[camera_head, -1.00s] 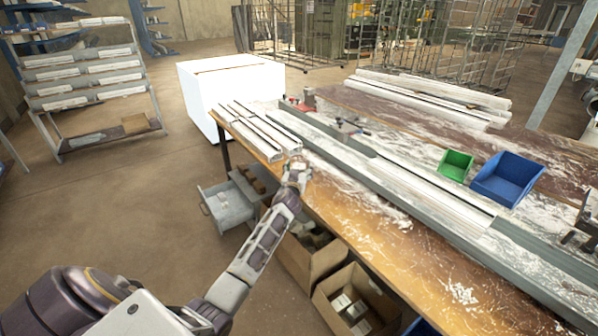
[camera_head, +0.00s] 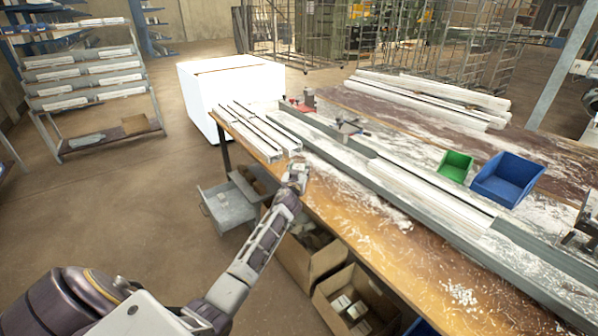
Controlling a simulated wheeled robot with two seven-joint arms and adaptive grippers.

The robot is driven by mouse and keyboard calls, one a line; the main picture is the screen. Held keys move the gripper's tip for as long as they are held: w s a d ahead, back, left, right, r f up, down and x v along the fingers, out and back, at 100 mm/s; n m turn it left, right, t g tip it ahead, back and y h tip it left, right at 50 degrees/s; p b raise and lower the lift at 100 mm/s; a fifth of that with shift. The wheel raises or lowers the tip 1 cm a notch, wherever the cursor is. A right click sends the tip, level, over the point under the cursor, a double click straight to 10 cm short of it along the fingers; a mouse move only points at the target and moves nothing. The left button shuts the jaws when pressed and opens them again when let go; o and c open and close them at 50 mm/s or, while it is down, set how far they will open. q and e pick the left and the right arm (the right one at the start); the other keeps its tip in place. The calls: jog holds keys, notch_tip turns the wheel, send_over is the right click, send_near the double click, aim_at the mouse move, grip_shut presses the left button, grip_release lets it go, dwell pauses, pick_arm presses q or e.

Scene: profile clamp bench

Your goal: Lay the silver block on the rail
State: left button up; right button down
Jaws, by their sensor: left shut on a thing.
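My left gripper (camera_head: 297,174) is over the front edge of the wooden bench, near the near ends of the pale profiles. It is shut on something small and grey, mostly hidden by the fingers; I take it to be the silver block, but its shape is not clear. The long grey rail (camera_head: 325,134) runs along the bench, behind and to the right of my left gripper. My left gripper is apart from the rail, on its near side. My right gripper is not in view.
Pale profiles (camera_head: 250,126) lie at the bench's left end. A grey metal piece (camera_head: 348,128), perhaps a clamp, stands at the rail. A green bin (camera_head: 456,166) and a blue bin (camera_head: 507,178) stand to the right. Open cartons (camera_head: 352,300) stand below the bench edge.

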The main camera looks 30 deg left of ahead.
pick_arm(q)
jog(key=shift+s+r, duration=0.1)
